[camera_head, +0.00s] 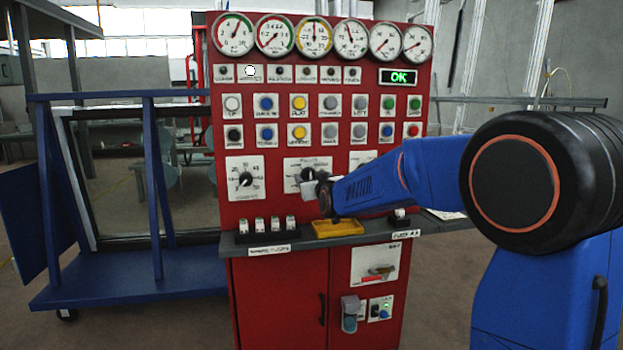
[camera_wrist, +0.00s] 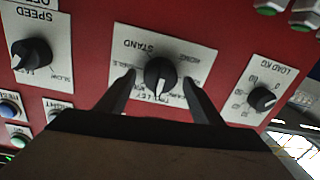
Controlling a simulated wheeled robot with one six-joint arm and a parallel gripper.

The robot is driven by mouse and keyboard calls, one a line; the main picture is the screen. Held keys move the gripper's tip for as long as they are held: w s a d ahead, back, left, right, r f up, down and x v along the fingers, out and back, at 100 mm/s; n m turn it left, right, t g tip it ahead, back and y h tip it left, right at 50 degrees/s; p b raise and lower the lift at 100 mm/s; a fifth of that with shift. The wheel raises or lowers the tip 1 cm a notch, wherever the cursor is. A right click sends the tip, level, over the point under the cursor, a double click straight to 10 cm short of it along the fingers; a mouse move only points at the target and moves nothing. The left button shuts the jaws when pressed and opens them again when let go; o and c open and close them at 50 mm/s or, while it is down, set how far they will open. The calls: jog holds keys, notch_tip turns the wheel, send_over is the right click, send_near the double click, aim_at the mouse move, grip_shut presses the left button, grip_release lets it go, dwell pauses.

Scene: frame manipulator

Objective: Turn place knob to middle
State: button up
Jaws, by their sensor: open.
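The black selector knob (camera_wrist: 160,75) sits on a white plate (camera_wrist: 125,40) in the middle of the wrist view, where the lettering is upside down. "STAND" is readable on the plate; other words are partly hidden. The knob's white pointer mark points down in that picture, towards my gripper. My gripper (camera_wrist: 158,80) is open, with one dark finger on each side of the knob. I cannot tell whether the fingers touch it. In the head view, my gripper (camera_head: 318,187) is at the panel, partly covering the middle knob (camera_head: 308,174).
A load knob (camera_wrist: 262,98) and a speed knob (camera_wrist: 34,54) flank the middle one. Rows of push buttons (camera_head: 298,103) and several gauges (camera_head: 314,37) are above on the red panel. A shelf (camera_head: 225,246) with a yellow tray (camera_head: 338,229) juts out below.

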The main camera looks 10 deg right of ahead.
jog(key=c, duration=1.1)
jog(key=shift+o, duration=0.3)
jog(key=m, duration=0.4)
jog(key=shift+d+m, duration=0.1)
jog(key=shift+m, duration=0.2)
jog(key=shift+d+f+m, duration=0.1)
jog(key=shift+m, duration=2)
jog(key=o, duration=1)
